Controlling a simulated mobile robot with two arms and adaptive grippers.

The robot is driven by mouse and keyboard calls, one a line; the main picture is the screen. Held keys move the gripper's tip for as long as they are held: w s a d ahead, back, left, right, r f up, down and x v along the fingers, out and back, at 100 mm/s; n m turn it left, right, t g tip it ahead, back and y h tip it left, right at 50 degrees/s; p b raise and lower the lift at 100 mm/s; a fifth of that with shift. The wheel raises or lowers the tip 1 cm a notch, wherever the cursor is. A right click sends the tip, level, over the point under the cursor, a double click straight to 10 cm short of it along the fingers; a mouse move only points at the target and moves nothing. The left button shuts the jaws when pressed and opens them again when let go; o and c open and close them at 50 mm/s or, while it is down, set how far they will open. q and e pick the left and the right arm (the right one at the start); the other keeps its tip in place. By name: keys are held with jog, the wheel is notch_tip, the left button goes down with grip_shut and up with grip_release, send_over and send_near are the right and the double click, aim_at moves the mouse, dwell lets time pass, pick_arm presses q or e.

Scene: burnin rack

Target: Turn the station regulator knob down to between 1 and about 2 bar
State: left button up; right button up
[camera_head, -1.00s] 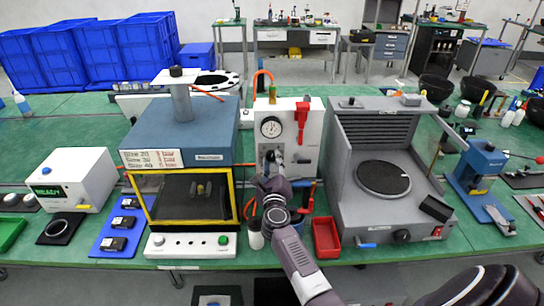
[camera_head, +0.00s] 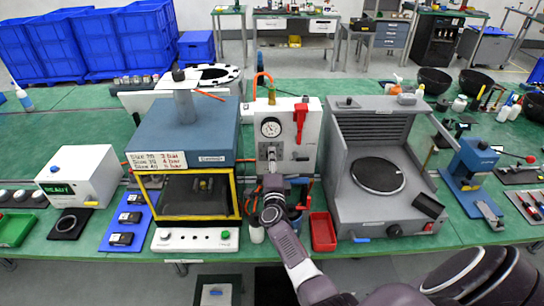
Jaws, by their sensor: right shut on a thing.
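The station regulator is on a white panel (camera_head: 307,150) behind the bench's middle. Its round pressure gauge (camera_head: 271,127) faces me, but the needle is too small to read. A red lever handle (camera_head: 301,117) sits to the right of the gauge. My right gripper (camera_head: 270,157) reaches up to the panel just below the gauge. It is shut on the regulator knob, which its fingers mostly hide. My left gripper is not in view.
A blue press with a yellow-framed opening (camera_head: 239,200) stands close on the left. A grey machine with a round dark plate (camera_head: 338,205) stands on the right. A red tray (camera_head: 323,232) and tool holders crowd the bench beside my right arm.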

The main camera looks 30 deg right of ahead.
jog(key=shift+f+n+p, duration=0.1)
jog(key=shift+n+p, duration=0.3)
jog(key=shift+n, duration=0.8)
jog(key=o, duration=1)
jog(key=shift+o, duration=0.8)
jog(key=v, duration=0.7)
jog(key=shift+s, duration=0.3)
jog(key=shift+a, duration=0.15)
